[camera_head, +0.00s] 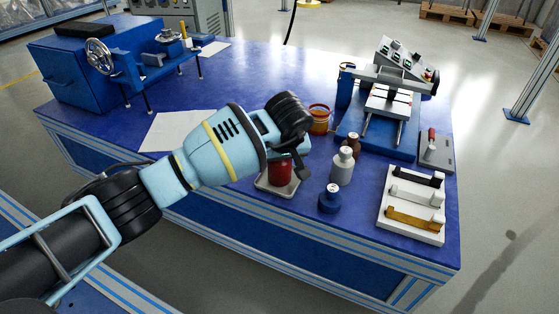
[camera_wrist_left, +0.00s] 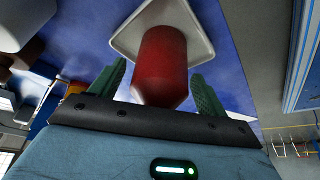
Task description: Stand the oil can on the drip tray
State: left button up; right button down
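The red oil can (camera_head: 280,171) stands upright on the small pale drip tray (camera_head: 266,187) near the front edge of the blue table, as far as I can see. My left gripper (camera_head: 289,158) is at the can and hides its upper part in the head view. In the left wrist view the can (camera_wrist_left: 162,60) lies between the two green fingers (camera_wrist_left: 158,88), its tapered top towards the camera. The fingers stand apart, with a narrow gap beside the can. The tray (camera_wrist_left: 124,40) shows around the can's base. My right gripper is out of view.
An orange pot (camera_head: 319,119) stands behind. A parts rack (camera_head: 411,222) and a blue test fixture (camera_head: 378,140) fill the right side. White paper (camera_head: 170,131) lies left.

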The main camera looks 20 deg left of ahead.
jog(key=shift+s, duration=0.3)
pick_arm(q)
jog(key=shift+r, duration=0.3)
jog(key=p+v, duration=0.4)
jog(key=v, duration=0.7)
jog(key=shift+r+p, duration=0.35)
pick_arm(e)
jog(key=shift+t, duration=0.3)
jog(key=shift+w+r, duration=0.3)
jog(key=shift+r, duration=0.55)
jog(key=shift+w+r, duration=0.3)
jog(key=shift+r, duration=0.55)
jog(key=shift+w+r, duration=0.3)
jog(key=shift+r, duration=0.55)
pick_arm(q)
jog(key=shift+s, duration=0.1)
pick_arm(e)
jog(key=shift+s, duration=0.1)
